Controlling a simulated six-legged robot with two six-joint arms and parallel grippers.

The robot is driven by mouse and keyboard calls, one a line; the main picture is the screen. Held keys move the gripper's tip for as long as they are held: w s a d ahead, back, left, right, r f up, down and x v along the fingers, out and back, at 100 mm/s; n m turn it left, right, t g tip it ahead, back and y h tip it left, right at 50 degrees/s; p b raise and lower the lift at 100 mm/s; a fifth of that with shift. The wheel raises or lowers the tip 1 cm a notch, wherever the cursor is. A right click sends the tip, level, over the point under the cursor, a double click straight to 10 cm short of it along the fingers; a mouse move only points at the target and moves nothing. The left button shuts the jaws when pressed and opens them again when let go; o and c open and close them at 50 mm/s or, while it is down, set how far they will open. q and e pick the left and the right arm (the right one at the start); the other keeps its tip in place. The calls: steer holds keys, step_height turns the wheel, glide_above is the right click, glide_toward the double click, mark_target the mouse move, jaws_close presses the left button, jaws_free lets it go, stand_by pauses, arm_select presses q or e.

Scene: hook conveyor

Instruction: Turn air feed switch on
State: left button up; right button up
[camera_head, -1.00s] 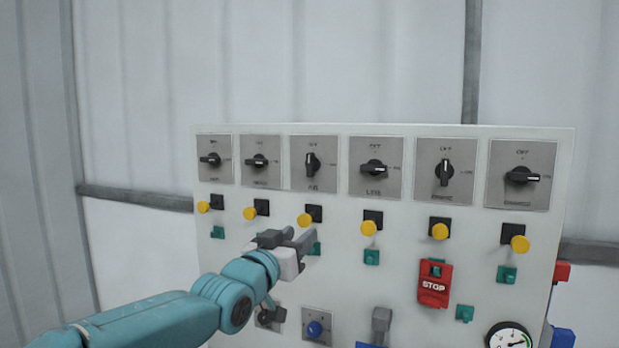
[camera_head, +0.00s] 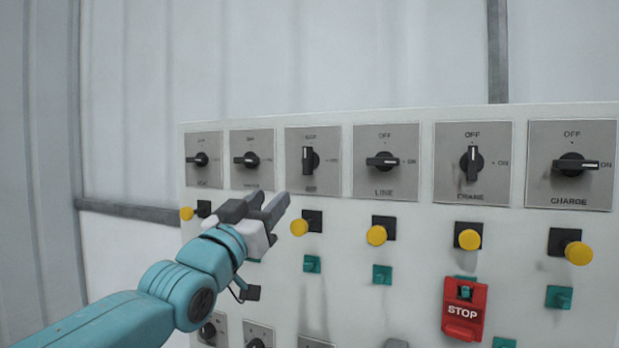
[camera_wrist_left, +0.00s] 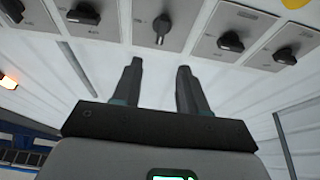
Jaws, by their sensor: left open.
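The air feed switch (camera_head: 309,159) is the third black knob from the left in the panel's top row. Its label is blurred, and its handle stands upright, toward the OFF mark. My left gripper (camera_head: 268,204) is open and empty, below and left of this switch, apart from it. In the left wrist view, the two fingers (camera_wrist_left: 159,66) are spread, and an upright knob (camera_wrist_left: 162,28), apparently the same switch, lies beyond the gap between them. My right gripper is in neither view.
The line switch (camera_head: 383,162) is turned sideways; the crane switch (camera_head: 472,163) is upright. Yellow buttons (camera_head: 376,235) stick out below the switch row. A red STOP box (camera_head: 463,310) juts out at lower right. The wall above the panel is clear.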

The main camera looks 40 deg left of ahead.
arm_select(q)
steer(key=p, duration=1)
glide_toward(305, 160)
steer(key=x, duration=0.8)
steer(key=shift+w+r, duration=0.15)
steer(key=shift+w, duration=0.25)
steer(key=shift+s+a, duration=0.1)
steer(key=shift+s, duration=0.15)
steer(key=shift+w, duration=0.15)
jaws_close()
